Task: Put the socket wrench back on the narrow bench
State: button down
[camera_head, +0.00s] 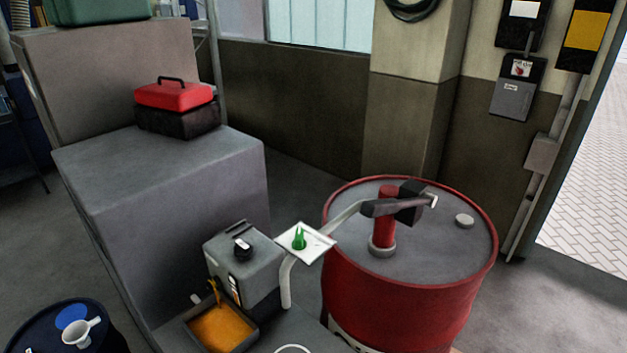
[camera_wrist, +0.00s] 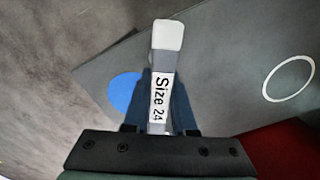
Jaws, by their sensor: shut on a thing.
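The socket wrench (camera_wrist: 167,55) shows in the wrist view, with a pale tip and a white label reading "Size 24". My gripper (camera_wrist: 159,118) is shut on it, the fingers to either side of the labelled part. The wrench points away from the gripper, above a grey flat surface (camera_wrist: 225,75) with a blue disc and a white ring; I cannot tell the height. A grey top with part of a white ring also shows at the bottom of the head view (camera_head: 320,335). I cannot tell for certain which surface is the narrow bench. My gripper is not visible in the head view.
A red drum (camera_head: 410,300) with a hand pump stands at the right. A red toolbox (camera_head: 176,105) sits on a large grey block. A blue drum (camera_head: 100,335) is lower left.

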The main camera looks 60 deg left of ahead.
jog(key=shift+f, duration=0.1)
jog(key=shift+f+b, duration=0.85)
jog(key=shift+f, duration=0.15)
jog(key=shift+c, duration=0.5)
grip_release()
notch_tip(320, 180, up, 9)
jog(key=p, duration=0.9)
